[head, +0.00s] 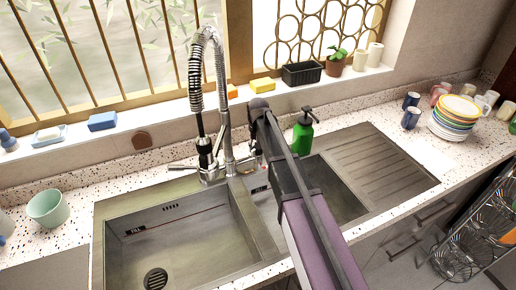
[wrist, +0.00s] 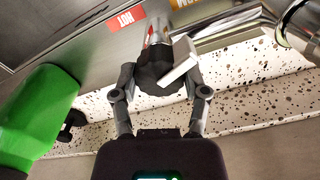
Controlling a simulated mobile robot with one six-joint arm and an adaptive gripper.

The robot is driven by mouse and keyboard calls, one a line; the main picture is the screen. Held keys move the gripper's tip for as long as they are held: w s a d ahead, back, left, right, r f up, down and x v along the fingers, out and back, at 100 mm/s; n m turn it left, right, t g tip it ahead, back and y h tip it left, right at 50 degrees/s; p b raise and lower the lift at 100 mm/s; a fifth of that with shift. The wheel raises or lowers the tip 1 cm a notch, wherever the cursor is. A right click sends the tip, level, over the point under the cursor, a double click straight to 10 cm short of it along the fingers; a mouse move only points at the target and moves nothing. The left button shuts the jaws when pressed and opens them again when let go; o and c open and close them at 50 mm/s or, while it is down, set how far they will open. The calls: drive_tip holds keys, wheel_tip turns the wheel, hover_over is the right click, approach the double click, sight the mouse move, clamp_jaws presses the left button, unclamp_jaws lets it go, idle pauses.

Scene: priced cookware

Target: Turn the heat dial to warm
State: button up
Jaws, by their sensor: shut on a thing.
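The dial (wrist: 160,72) is a dark, round, ridged knob in the wrist view, with a white flat piece (wrist: 180,62) beside it. My gripper (wrist: 163,88) is shut on the dial, one finger on each side. A red label reading HOT (wrist: 126,19) lies just beyond the dial to the upper left. A yellow-orange label (wrist: 220,4) is cut off at the top edge, and its word is not fully readable. I cannot tell which label the dial points to.
A green soap bottle (head: 302,134) stands close beside my arm; it also fills the left of the wrist view (wrist: 38,112). The tall spring tap (head: 222,120) rises left of my arm. The sink's left basin (head: 185,235) is empty. Stacked plates (head: 460,122) and mugs stand far right.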

drive_tip(key=shift+n, duration=1.9)
drive_tip(key=o, duration=1.1)
drive_tip(key=shift+o, duration=0.2)
drive_tip(key=shift+m, duration=0.3)
